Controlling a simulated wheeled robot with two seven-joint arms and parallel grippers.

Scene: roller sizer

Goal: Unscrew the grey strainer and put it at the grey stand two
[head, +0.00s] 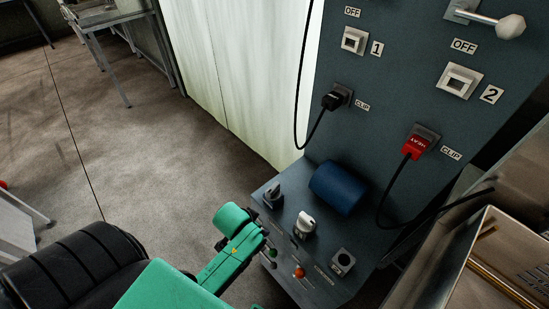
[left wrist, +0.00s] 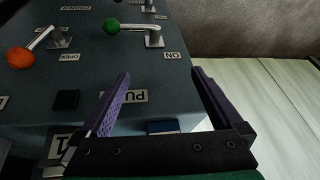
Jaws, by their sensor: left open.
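I cannot make out a grey strainer or a grey stand two in either view. In the left wrist view my left gripper (left wrist: 161,73) is open, its two purple fingers apart with nothing between them. It is over a dark grey panel with levers. In the head view my green left arm comes in from the bottom left and ends beside the low control panel; its fingertips cannot be made out there. My right gripper is not in view.
The head view shows a control cabinet (head: 385,75) with a blue cylinder (head: 338,188), a red plug (head: 417,146) and hanging cables. A steel box (head: 462,275) stands at right. In the left wrist view are an orange-knobbed lever (left wrist: 20,58) and a green-knobbed lever (left wrist: 112,26). Open floor lies left.

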